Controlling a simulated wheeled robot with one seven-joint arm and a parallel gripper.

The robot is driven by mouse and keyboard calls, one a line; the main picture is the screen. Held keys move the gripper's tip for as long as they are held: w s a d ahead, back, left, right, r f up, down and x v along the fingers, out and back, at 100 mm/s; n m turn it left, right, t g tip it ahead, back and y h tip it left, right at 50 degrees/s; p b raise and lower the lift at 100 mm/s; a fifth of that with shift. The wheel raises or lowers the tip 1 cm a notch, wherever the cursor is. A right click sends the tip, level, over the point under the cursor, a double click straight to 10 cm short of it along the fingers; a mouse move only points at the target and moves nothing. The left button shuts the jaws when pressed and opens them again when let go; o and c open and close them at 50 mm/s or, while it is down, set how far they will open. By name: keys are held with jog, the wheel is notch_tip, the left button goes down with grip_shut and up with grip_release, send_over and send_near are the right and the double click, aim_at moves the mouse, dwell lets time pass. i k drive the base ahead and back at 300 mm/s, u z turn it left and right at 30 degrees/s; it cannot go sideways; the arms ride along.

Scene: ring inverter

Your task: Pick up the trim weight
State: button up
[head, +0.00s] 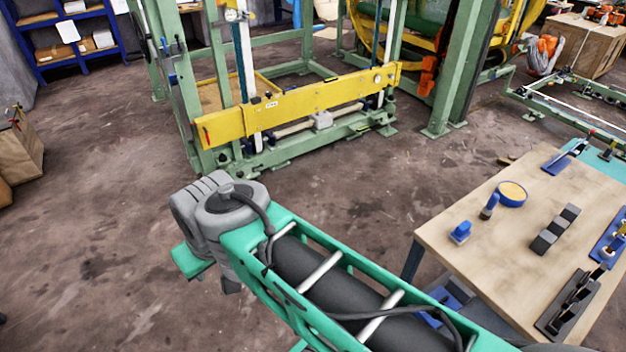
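I cannot tell for sure which thing is the trim weight. On the wooden workbench (462,226) at the right, a row of dark grey blocks (554,230) lies near the middle and could be weights. A small blue block (460,232) and a blue piece with a dark end (489,207) lie near its left edge. My teal arm with its grey joint runs across the lower middle, left of the bench. My gripper does not show clearly; the arm's end is hidden or out of view.
A round blue dish with yellow inside (511,193), a dark rack (568,302) and a blue tray (610,240) also take up the bench. A green frame with a yellow beam (300,107) stands at the back. The floor (350,170) between is clear.

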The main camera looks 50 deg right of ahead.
aim_at(545, 240)
jog(key=z, duration=0.15)
jog(key=k, duration=2.25)
jog(key=z, duration=0.5)
jog(key=i, duration=1.65)
jog(key=z, duration=0.05)
